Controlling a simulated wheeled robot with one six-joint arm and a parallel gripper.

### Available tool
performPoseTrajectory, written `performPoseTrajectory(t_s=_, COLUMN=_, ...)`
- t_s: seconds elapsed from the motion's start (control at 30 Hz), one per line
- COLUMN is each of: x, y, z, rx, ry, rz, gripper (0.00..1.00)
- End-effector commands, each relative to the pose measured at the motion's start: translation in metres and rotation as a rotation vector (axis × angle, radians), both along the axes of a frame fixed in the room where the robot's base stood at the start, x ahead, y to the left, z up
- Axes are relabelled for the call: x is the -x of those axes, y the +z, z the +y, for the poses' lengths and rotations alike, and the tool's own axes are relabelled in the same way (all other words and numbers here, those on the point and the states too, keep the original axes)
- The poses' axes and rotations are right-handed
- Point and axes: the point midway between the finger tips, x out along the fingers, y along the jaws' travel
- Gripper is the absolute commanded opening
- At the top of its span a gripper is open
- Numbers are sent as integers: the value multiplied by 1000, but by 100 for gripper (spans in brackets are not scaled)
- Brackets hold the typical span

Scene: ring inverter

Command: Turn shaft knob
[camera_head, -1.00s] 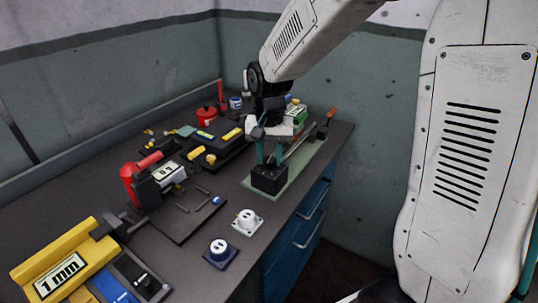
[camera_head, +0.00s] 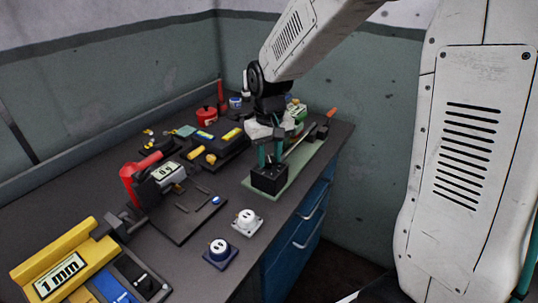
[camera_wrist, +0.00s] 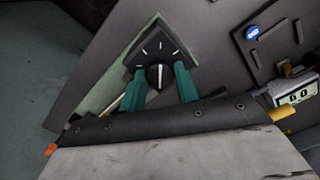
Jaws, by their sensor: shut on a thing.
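The shaft knob (camera_wrist: 157,77) is a round black knob with a white pointer line on a dark dial face with white tick marks. The dial face tops a black box (camera_head: 268,180). My gripper (camera_wrist: 161,76) has green fingers that stand on either side of the knob and are shut on it, seen from above in the wrist view. In the head view my gripper (camera_head: 269,155) reaches down to the top of the box, and the knob itself is hidden behind the fingers.
The box stands on a pale green base (camera_head: 298,163) near the bench's right edge, with a rod and an orange-tipped part behind. White (camera_head: 246,222) and blue (camera_head: 220,253) sockets stand in front. A dark plate (camera_head: 185,220) and red-handled device (camera_head: 140,178) lie left.

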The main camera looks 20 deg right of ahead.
Motion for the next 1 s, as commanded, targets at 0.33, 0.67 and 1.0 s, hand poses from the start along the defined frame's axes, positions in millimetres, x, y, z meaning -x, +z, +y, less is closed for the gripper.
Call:
performPoseTrajectory(t_s=0.33, x=1, y=0, z=0, rx=0, ry=1, rz=2, gripper=9)
performPoseTrajectory(t_s=0.67, x=0, y=0, z=0, rx=0, ry=1, rz=1, gripper=53)
performPoseTrajectory(t_s=1.0, x=0, y=42, z=0, rx=0, ry=1, rz=-4, gripper=53)
